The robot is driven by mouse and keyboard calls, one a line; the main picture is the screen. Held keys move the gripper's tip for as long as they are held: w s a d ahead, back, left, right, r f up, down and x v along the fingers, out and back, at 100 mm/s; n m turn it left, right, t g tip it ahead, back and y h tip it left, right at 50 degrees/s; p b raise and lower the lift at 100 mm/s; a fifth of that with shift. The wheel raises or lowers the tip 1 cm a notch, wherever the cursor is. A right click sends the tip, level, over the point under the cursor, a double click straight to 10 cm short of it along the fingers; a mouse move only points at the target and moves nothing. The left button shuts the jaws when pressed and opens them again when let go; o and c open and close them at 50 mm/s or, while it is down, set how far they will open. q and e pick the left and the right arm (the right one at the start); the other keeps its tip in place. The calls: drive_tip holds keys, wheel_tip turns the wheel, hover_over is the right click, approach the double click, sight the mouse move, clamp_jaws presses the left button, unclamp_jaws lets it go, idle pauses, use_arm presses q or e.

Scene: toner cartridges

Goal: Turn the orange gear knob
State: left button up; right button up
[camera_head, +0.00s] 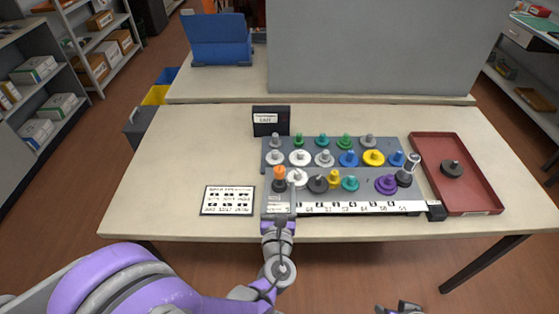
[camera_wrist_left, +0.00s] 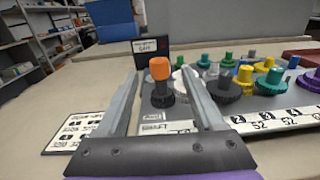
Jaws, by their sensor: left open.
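The orange gear knob (camera_head: 279,173) stands upright at the front left of the grey board (camera_head: 268,208), with a dark gear base under its orange cap. It also shows in the left wrist view (camera_wrist_left: 160,70), between the two fingers and a little beyond them. My left gripper (camera_head: 278,210) is open at the board's front left corner, and its fingers point towards the knob. In the left wrist view the open fingers (camera_wrist_left: 165,100) appear apart from the knob, one on each side. My right gripper (camera_head: 400,308) shows only in part at the bottom edge; its jaws are unclear.
Several coloured gear knobs crowd the board, with a dark grey one (camera_head: 317,183) close right of the orange knob. A black sign box (camera_head: 271,121) stands behind. A printed card (camera_head: 228,200) lies left. A red tray (camera_head: 480,200) holds a dark gear (camera_head: 452,169).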

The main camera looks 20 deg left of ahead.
sight(280, 166)
use_arm(q)
drive_tip(key=p+x, duration=0.1)
drive_tip(key=x, duration=0.9)
drive_tip(key=shift+w+a, duration=0.15)
drive_tip(key=shift+w, duration=0.1)
clamp_jaws()
